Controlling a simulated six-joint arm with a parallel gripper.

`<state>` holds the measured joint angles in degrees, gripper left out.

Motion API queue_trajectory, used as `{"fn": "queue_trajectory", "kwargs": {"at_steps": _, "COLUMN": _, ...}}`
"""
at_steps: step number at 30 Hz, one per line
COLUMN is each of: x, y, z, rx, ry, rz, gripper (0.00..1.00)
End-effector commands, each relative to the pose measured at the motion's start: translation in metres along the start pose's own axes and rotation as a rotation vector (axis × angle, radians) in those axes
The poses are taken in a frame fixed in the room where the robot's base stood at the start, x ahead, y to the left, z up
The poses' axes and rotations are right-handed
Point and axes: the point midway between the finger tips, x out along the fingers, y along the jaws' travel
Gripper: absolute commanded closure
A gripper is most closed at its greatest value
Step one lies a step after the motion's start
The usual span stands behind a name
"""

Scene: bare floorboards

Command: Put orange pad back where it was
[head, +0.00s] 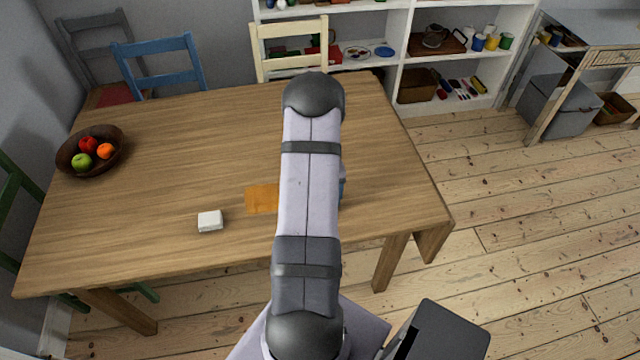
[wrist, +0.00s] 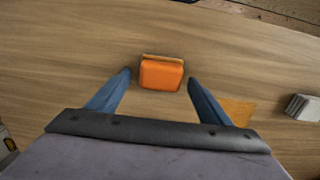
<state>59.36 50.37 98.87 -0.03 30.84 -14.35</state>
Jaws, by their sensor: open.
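The orange pad (wrist: 161,75), a small block with a tan far edge, lies on the wooden table in the wrist view. My gripper (wrist: 158,78) is open, with its two blue fingers on either side of the pad and visible gaps to it. The pad is hidden behind my arm in the head view, where only a bit of a blue finger (head: 342,188) shows. A flat orange patch (head: 262,198) lies on the table left of my arm; it also shows in the wrist view (wrist: 238,111), beside the right finger.
A small white block (head: 210,221) sits left of the orange patch; it also shows in the wrist view (wrist: 304,107). A brown bowl (head: 64,160) with fruit stands at the table's left. Chairs stand around the table (head: 200,140).

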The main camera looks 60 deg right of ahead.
Motion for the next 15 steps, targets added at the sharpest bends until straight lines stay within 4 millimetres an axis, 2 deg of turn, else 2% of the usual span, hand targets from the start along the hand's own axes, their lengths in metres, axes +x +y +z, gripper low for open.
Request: {"fn": "queue_trajectory", "kwargs": {"at_steps": 15, "x": -0.081, "y": 0.000, "z": -0.001, "rx": 0.000, "ry": 0.004, "rz": 0.001, "gripper": 0.27}}
